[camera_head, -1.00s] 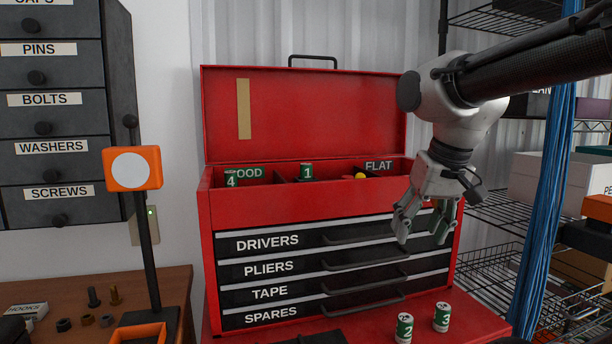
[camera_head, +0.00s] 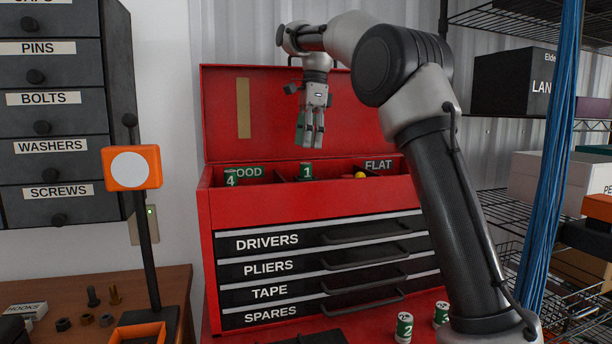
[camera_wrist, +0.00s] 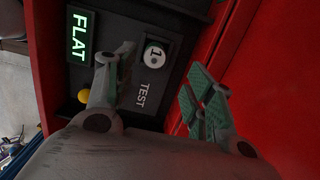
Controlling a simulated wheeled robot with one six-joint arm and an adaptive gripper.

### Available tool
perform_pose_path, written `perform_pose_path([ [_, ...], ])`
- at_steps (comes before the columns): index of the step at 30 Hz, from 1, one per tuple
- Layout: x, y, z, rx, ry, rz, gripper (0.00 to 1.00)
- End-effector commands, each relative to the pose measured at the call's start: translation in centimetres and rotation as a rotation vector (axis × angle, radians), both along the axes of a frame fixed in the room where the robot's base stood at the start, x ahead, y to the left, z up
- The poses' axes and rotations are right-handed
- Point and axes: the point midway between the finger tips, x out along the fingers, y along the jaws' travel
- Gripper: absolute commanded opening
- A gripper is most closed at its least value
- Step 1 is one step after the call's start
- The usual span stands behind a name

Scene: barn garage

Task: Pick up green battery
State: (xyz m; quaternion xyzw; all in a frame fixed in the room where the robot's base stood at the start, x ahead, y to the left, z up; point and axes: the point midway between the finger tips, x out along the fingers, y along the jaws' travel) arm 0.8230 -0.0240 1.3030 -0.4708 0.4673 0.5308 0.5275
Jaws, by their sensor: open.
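My gripper (camera_head: 310,142) is open and empty, pointing down over the middle of the red toolbox's top tray. A green battery marked 1 (camera_head: 306,171) stands upright in the tray's middle compartment, below my fingertips. In the wrist view my gripper's fingers (camera_wrist: 163,70) are spread, and battery 1 (camera_wrist: 155,55) shows its white end beyond them, beside the word TEST. Green battery 4 (camera_head: 231,178) stands in the left compartment, labelled as GOOD, its first letter hidden. Green batteries 2 (camera_head: 404,328) and 3 (camera_head: 441,313) stand on the red surface in front; my arm partly hides 3.
The red toolbox (camera_head: 290,207) has its lid raised behind the gripper. A yellow round thing (camera_head: 360,175) lies in the FLAT compartment, also in the wrist view (camera_wrist: 84,96). An orange device on a post (camera_head: 132,168) stands left. Blue cables (camera_head: 553,170) hang right.

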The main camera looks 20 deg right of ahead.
Motion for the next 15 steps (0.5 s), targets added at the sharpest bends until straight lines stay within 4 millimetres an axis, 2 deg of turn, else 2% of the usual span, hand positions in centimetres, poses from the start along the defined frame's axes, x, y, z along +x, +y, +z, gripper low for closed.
perform_pose_path([
  [8, -0.2, 0.4, -2.8, 0.000, 0.004, -0.009, 0.54],
  [15, -0.8, 0.7, -6.4, 0.000, 0.004, -0.008, 0.54],
])
